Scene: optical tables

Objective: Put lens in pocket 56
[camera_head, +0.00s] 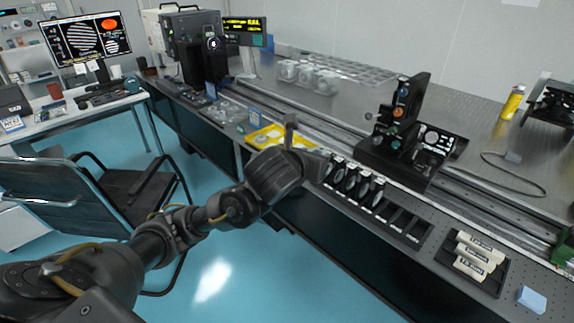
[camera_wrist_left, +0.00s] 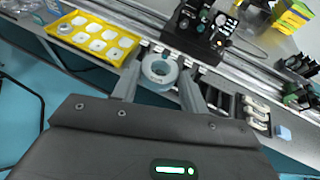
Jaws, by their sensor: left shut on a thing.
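My left gripper (camera_wrist_left: 160,80) is shut on a round, ring-shaped grey lens (camera_wrist_left: 160,67), held between its two fingers in the left wrist view. In the head view my left arm reaches over the table's front edge, and the wrist hides most of the fingers and the lens. A yellow tray (camera_wrist_left: 92,38) with several square white pockets lies left of the lens in the wrist view. It also shows in the head view (camera_head: 262,137), partly hidden behind my gripper. No pocket number is legible. My right gripper is in neither view.
A black rack (camera_head: 398,219) with several dark slots runs along the front edge, right of my gripper. A black optical mount (camera_head: 402,115) stands behind it. A holder with white cylinders (camera_head: 475,258) and a blue block (camera_head: 531,299) lie further right. A chair (camera_head: 70,190) stands left.

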